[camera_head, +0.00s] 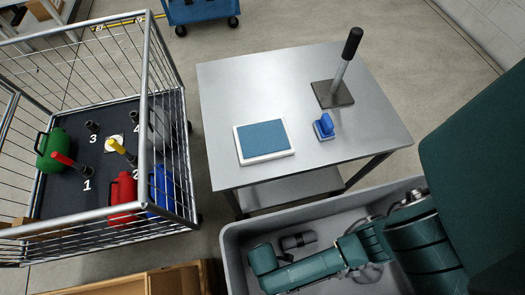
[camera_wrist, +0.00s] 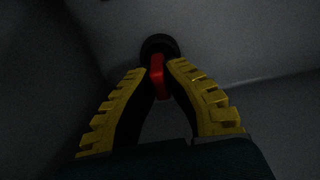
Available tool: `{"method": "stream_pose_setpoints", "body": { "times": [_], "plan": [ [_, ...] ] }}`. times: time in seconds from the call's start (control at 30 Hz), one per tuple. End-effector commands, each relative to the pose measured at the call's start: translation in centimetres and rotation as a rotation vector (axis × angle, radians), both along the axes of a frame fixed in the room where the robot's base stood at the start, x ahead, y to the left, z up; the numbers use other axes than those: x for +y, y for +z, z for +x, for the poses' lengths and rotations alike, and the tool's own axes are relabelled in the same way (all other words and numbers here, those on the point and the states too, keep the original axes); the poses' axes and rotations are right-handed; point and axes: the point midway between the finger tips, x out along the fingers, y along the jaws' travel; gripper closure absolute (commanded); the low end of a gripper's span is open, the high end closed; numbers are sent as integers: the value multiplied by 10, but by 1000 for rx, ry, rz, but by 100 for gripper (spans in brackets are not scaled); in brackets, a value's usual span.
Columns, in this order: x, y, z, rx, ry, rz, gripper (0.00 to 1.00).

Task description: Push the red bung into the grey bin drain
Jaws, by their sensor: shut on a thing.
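The grey bin (camera_head: 235,240) stands at the bottom of the head view, and my arm reaches down into it. In the wrist view, my gripper (camera_wrist: 157,72) has its yellow-ridged fingers closed in on the red bung (camera_wrist: 157,78). The bung's far end meets the dark round drain (camera_wrist: 157,45) in the bin wall. I cannot tell how deep the bung sits in the drain. In the head view the bung and my fingertips are hidden.
A dark cylindrical part (camera_head: 297,241) lies inside the bin near my arm. A steel table (camera_head: 225,95) stands behind the bin, with a blue pad (camera_head: 263,136), a blue stamp (camera_head: 324,127) and a lever (camera_head: 345,62). A wire cage (camera_head: 150,110) with jugs stands left.

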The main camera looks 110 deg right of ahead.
Motion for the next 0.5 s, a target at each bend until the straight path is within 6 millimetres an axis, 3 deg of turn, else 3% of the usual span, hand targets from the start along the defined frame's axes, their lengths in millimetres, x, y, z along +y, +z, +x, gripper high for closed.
{"method": "stream_pose_setpoints", "body": {
  "times": [0.5],
  "plan": [
    [0,-14,0,1,0,0,100]
  ]
}}
